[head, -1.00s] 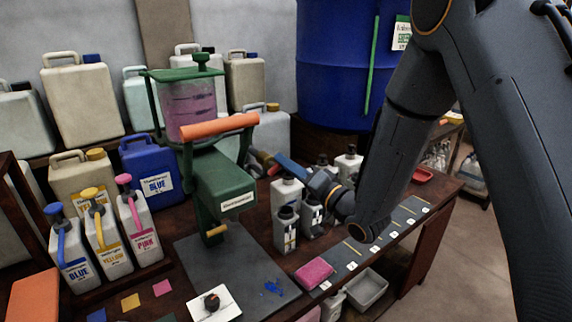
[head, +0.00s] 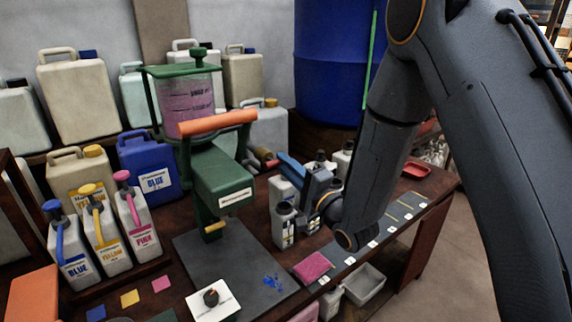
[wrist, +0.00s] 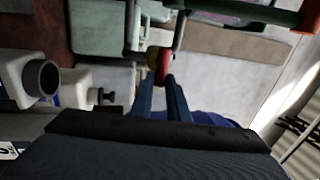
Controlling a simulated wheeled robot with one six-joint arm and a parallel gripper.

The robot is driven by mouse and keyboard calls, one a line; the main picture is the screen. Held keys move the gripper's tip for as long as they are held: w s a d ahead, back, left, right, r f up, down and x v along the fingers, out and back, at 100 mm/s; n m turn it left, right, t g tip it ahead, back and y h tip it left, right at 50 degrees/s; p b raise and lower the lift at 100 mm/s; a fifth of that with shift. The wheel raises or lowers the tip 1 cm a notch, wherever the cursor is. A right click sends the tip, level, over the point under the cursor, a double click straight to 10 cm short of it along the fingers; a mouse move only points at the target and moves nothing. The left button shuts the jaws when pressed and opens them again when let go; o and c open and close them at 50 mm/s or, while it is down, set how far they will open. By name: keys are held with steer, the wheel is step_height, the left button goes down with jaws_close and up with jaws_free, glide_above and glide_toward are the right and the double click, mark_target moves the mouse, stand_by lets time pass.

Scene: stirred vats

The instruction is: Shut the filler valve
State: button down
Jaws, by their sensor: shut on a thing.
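The filler is a green machine (head: 222,178) with a clear hopper of pink liquid (head: 190,100) and an orange bar handle (head: 217,123). On its far right side sits a small red and olive fitting (head: 265,157), which looks like the valve. In the wrist view its red part (wrist: 163,68) lies between the tips of my two blue fingers. My gripper (head: 281,158) reaches in from the right, just above the bottles. It also shows in the wrist view (wrist: 159,80), shut on the red part. The valve's exact position, open or shut, is unclear.
Grey-white bottles (head: 284,226) stand close under my gripper. Blue, yellow and pink pump bottles (head: 137,222) stand at the left. A pink sponge (head: 312,267) lies at the table's front edge. A large blue vat (head: 335,75) stands behind.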

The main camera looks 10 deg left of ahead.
stand_by(0.4)
steer(key=c, duration=1.7)
jaws_free()
steer(key=shift+s+d, duration=0.1)
steer(key=b+v, duration=0.2)
steer(key=v, duration=0.5)
steer(key=shift+s+d+f, duration=0.15)
steer(key=shift+s+d, duration=0.05)
